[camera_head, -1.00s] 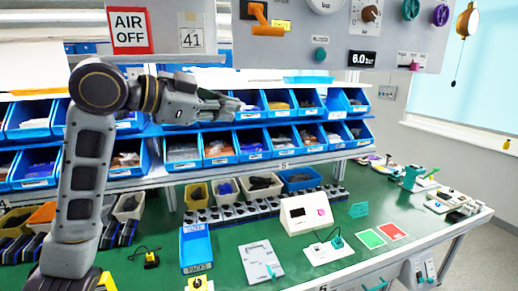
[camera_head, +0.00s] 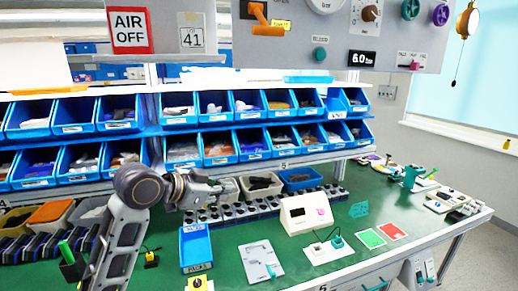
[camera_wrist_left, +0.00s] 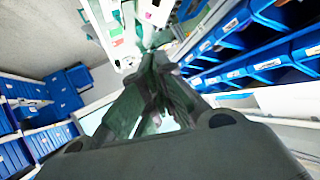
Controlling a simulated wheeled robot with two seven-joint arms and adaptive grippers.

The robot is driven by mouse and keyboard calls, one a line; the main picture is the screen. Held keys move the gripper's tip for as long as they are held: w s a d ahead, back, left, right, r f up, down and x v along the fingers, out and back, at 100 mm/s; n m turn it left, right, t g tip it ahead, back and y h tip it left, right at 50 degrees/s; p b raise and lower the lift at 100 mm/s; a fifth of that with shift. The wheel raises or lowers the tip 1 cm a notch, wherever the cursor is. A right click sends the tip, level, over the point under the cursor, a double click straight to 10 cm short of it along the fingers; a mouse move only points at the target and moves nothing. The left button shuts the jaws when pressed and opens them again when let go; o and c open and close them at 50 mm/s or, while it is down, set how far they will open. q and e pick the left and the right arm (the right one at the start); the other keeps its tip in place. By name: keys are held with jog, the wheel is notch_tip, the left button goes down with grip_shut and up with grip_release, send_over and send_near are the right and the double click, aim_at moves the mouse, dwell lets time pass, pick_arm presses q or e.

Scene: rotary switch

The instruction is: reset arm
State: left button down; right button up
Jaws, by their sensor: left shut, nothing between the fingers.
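My left arm comes in from the left in the head view. Its gripper (camera_head: 226,188) is shut and empty, in front of the lower row of blue bins and above the back of the green bench. In the left wrist view the fingers (camera_wrist_left: 160,70) are together with nothing between them. The rotary switch (camera_head: 370,13) is on the grey panel at the top, well above and to the right of the gripper, not touched. My right gripper is not in view.
Two rows of blue bins (camera_head: 184,149) stand behind the gripper. An orange lever (camera_head: 260,14) sticks out of the panel.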

pick_arm(q)
jog(key=s+a+f+n+g+y, duration=0.1)
jog(key=s+a+f+n+y, duration=0.15)
jog(key=f, duration=1.05)
jog(key=s+a+f+n+g+y, duration=0.25)
jog(key=s+a+f, duration=0.25)
jog(key=s+f, duration=0.7)
jog(key=s+a+f+n+g+y, duration=0.25)
jog(key=s+a+f+n, duration=0.2)
jog(key=s+f, duration=0.75)
notch_tip(320, 180, down, 33)
jog(key=s+g, duration=0.1)
jog(key=s, duration=0.1)
jog(key=s+a+f, duration=0.2)
jog(key=s+f, duration=0.8)
jog(key=s, duration=0.1)
jog(key=s+a+f+g, duration=0.1)
jog(key=s+a+f, duration=0.1)
jog(key=s+f, duration=0.8)
jog(key=shift+s+a+f, duration=0.25)
jog(key=shift+s+a, duration=0.1)
jog(key=shift+s, duration=0.3)
jog(key=shift+m+y, duration=0.25)
